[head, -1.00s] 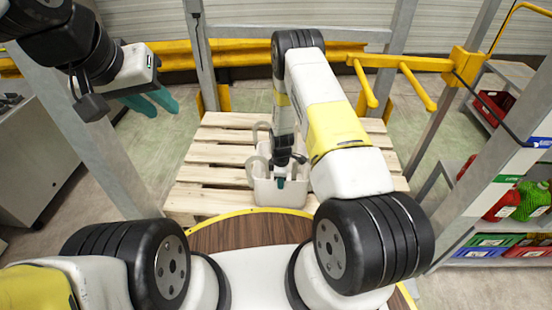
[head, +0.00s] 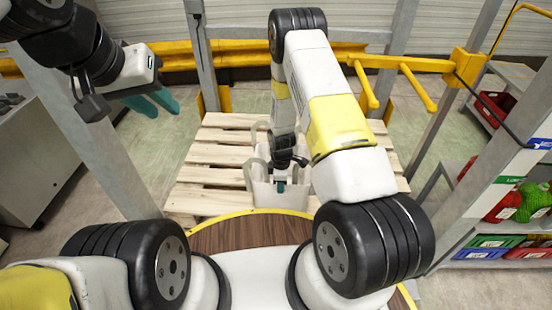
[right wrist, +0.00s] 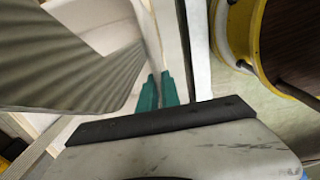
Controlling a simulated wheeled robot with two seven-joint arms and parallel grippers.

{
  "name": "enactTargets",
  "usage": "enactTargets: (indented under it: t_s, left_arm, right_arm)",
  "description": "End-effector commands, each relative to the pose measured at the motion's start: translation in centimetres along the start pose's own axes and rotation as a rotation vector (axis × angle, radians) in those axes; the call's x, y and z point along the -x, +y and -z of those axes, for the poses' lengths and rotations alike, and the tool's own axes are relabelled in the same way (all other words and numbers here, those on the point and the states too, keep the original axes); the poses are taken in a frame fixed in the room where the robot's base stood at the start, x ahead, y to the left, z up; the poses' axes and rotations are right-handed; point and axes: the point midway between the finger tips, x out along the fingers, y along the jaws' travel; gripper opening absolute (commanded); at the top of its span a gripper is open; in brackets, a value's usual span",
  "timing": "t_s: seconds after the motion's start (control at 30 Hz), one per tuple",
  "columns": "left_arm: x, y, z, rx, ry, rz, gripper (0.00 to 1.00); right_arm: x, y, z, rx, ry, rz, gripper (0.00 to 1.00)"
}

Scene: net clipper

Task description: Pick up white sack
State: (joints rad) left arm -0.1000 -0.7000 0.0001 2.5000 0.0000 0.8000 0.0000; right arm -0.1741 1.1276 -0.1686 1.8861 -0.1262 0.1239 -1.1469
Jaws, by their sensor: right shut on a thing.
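The white sack (head: 268,197) is an open-topped white bag with loop handles, at the front middle of the wooden pallet in the head view. My right gripper (head: 281,186) reaches down to it and is shut on its rim. In the right wrist view the teal fingers (right wrist: 158,90) are close together at a thin pale wall of the sack. Whether the sack's underside touches the pallet is hidden. My left gripper (head: 152,103) is at the upper left, far from the sack, with its teal fingers apart and empty.
The wooden pallet (head: 205,173) has bare slats around the sack. Yellow rails (head: 420,85) and grey posts (head: 208,60) stand behind and beside it. A shelf (head: 495,263) with red and green sacks is at the right. A grey cabinet (head: 35,155) is at the left.

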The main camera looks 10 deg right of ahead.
Motion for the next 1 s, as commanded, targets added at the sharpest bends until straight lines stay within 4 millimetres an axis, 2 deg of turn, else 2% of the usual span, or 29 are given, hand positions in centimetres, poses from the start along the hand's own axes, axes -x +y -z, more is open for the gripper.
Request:
enactTargets:
  t_s: [0.3, 0.5, 0.7, 1.0]
  left_arm:
    - [0.0, 0.0, 0.0, 0.0, 0.0, 0.0, 0.29]
    - [0.0, 0.0, 0.0, 0.0, 0.0, 0.0, 0.29]
    - [0.0, 0.0, 0.0, 0.0, 0.0, 0.0, 0.29]
    - [0.0, 0.0, 0.0, 0.0, 0.0, 0.0, 0.29]
  right_arm:
    - [0.9, -7.1, 0.1, 0.002, 0.0, 0.001, 0.0]
    - [1.3, -10.0, 0.0, 0.001, 0.0, 0.0, 0.0]
    - [1.4, -11.2, 0.1, -0.001, 0.001, -0.002, 0.0]
    - [1.4, -11.2, 0.1, -0.001, 0.001, -0.002, 0.0]
